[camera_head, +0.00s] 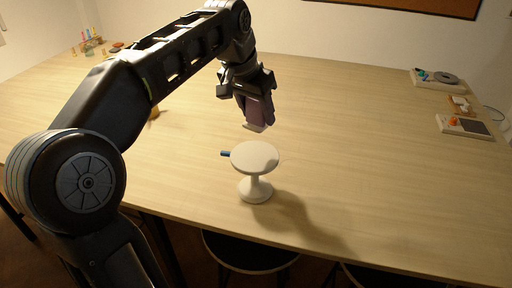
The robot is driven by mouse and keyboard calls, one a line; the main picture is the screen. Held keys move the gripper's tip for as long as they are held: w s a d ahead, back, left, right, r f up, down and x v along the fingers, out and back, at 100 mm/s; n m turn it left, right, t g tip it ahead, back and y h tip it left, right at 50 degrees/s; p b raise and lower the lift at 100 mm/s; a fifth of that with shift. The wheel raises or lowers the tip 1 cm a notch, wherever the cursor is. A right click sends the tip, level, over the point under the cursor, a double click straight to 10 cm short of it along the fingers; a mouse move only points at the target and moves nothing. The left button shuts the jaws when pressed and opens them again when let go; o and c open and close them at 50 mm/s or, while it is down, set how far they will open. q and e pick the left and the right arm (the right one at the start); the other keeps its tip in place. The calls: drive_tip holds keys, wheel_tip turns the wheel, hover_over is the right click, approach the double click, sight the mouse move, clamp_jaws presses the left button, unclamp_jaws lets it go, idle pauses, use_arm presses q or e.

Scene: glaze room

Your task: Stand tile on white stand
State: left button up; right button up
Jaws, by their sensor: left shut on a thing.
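The white stand (254,157) is upright on the wooden table near its front edge, with a round flat top on a narrow stem and a wider base. Its top is bare. My left gripper (254,100) points down above and slightly behind the stand. It is shut on a purple tile (262,113) with a pale lower edge, which hangs roughly upright. The tile is apart from the stand top. The fingers and tile overlap in dark tones, so the exact grip is hard to see. My right gripper is not in view.
A small blue thing (225,154) shows at the left of the stand top, partly hidden. Trays with small items (466,127) stand at the right edge. Small coloured bottles (88,40) stand at the far left. Stools (250,252) are below the front edge. The table's middle right is clear.

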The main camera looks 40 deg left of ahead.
sight(255, 123)
use_arm(q)
drive_tip(key=shift+f, duration=2.3)
drive_tip(key=shift+f, duration=1.9)
drive_tip(key=shift+f, duration=0.1)
drive_tip(key=o, duration=1.5)
